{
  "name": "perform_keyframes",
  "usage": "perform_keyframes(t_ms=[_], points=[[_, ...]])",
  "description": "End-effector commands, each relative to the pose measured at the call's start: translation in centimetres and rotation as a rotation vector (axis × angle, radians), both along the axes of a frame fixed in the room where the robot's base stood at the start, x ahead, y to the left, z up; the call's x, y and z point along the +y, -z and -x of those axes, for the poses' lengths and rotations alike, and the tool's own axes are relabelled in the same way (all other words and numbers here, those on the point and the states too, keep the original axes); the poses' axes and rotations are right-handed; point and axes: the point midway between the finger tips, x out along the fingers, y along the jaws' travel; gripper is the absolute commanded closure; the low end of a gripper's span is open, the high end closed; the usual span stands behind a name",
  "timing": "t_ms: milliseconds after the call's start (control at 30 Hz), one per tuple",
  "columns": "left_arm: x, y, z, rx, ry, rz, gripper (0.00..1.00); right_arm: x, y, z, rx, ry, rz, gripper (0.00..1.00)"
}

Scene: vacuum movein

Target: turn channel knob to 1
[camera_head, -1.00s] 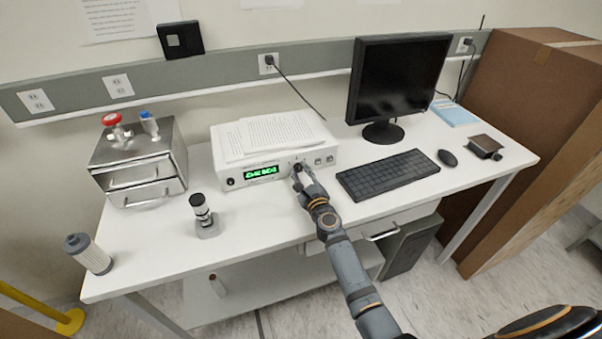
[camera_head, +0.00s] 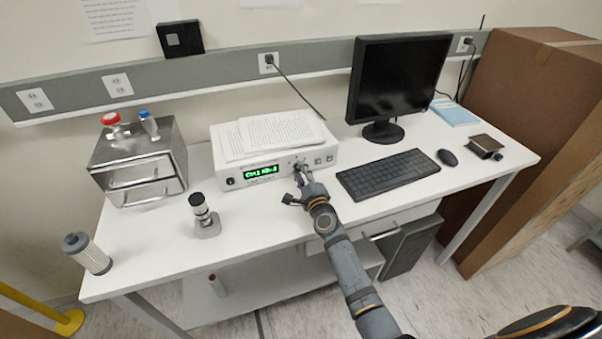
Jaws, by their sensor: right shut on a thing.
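The white controller box (camera_head: 225,181) stands on the bench with a lit green display (camera_head: 261,172) on its front panel; its characters are too small for me to read surely. The channel knob is on the panel right of the display, largely hidden by my right gripper (camera_head: 300,172). That gripper is shut on the knob, with one dark finger part sticking out to the left below the panel. The knob's pointer and the channel marks cannot be made out. My left gripper is not in view.
Printed sheets (camera_head: 283,134) lie on top of the box. A keyboard (camera_head: 388,175) and monitor (camera_head: 397,80) are to the right.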

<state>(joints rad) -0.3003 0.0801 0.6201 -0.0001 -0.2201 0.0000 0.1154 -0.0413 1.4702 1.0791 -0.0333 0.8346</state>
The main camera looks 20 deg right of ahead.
Motion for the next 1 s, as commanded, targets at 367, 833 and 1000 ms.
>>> perform_keyframes(t_ms=[367,833,1000], points=[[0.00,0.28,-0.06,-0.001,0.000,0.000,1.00,0.03,0.12,0.02,-0.008,-0.001,0.296,1.00],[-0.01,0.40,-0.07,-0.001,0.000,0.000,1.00,0.03,0.14,0.03,-0.014,-0.001,0.456,1.00],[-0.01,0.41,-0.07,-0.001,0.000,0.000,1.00,0.03,0.14,0.03,-0.014,-0.001,0.465,1.00]])
